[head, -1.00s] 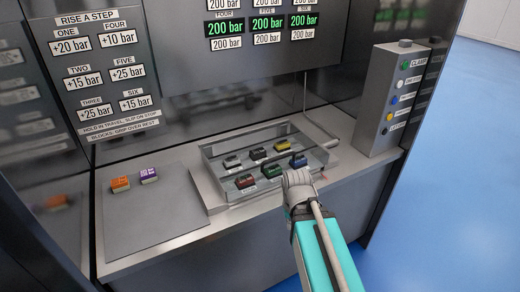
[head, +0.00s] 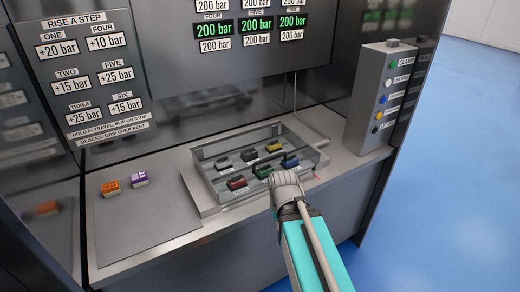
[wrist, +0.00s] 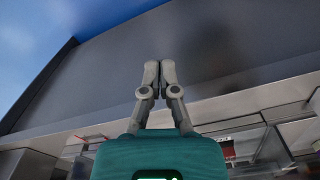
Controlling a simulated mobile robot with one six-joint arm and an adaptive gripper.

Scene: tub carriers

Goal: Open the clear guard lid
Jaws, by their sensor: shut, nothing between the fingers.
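The clear guard lid (head: 222,152) is a see-through cover in a grey frame over several coloured switches on the console ledge. It looks down over them, but its clear panes make its exact angle hard to tell. My gripper (wrist: 160,68) is shut and empty in the wrist view, its two fingers together in front of a dark grey panel. In the head view my grey wrist is at the front right corner of the guard and hides the fingers and part of that edge. I cannot tell whether the fingers touch the lid.
A grey button post (head: 379,100) stands right of the guard. An orange block (head: 110,188) and a purple block (head: 140,179) lie on the flat plate (head: 140,225) at left. A dark panel with green readouts (head: 256,25) rises behind. Blue floor is open at right.

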